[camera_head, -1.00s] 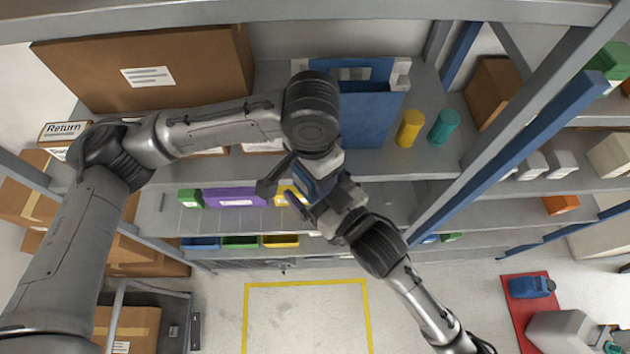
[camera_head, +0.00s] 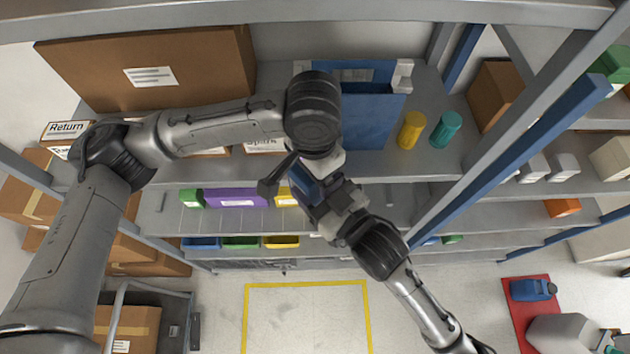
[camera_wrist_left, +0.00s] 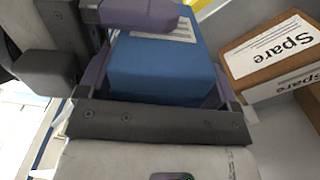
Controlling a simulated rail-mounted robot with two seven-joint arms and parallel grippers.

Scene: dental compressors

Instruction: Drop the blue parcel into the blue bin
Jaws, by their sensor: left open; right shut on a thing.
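The blue parcel (camera_head: 302,181) is in front of the shelf, below my left wrist, partly hidden by the grippers. It fills the middle of the left wrist view (camera_wrist_left: 165,65), with a white label on it. My right gripper (camera_head: 312,190) is shut on it. My left gripper (camera_head: 285,175) is open close beside the parcel, mostly hidden in the head view by its own wrist; contact cannot be told. A large blue bin (camera_head: 375,122) stands on the upper shelf, just right of and behind my left wrist.
Yellow (camera_head: 411,130) and teal (camera_head: 445,130) cylinders stand right of the bin. A Spare box (camera_head: 264,146) lies left of it, partly behind my left arm. A purple bin (camera_head: 235,197) and small coloured trays (camera_head: 240,242) are lower down. A blue-faced post (camera_head: 520,150) rises at right.

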